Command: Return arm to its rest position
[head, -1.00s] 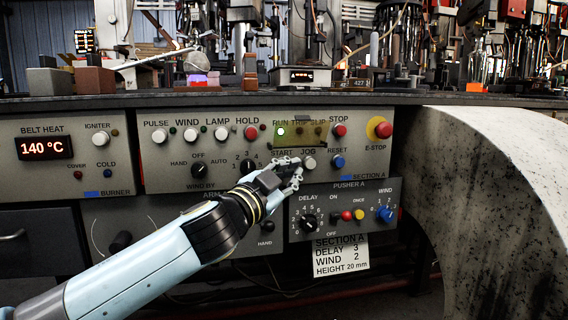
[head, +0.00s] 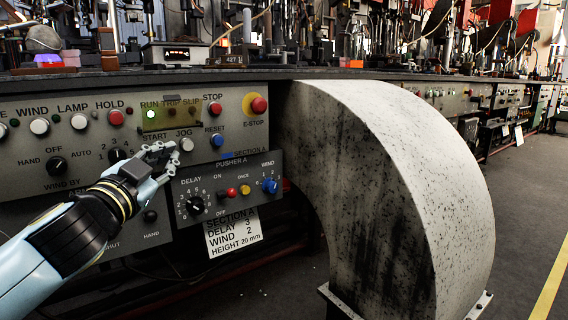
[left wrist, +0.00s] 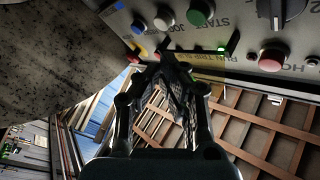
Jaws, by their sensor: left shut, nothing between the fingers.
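My left gripper (head: 160,158) is shut and empty in front of the Section A control panel (head: 70,165). Its fingertips are just left of the white JOG button (head: 186,145) and cover the place below the START label. I cannot tell whether they touch the panel. The left wrist view shows the closed fingers (left wrist: 172,68) below the panel's buttons. The green RUN lamp (head: 151,114) is lit. My right gripper is not in view.
The Pusher A panel (head: 230,185) and its paper note (head: 233,234) are right of and below the gripper. A large speckled curved housing (head: 400,170) stands further right. A dark bench edge (head: 190,80) runs above the panels. Open floor (head: 525,220) lies at far right.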

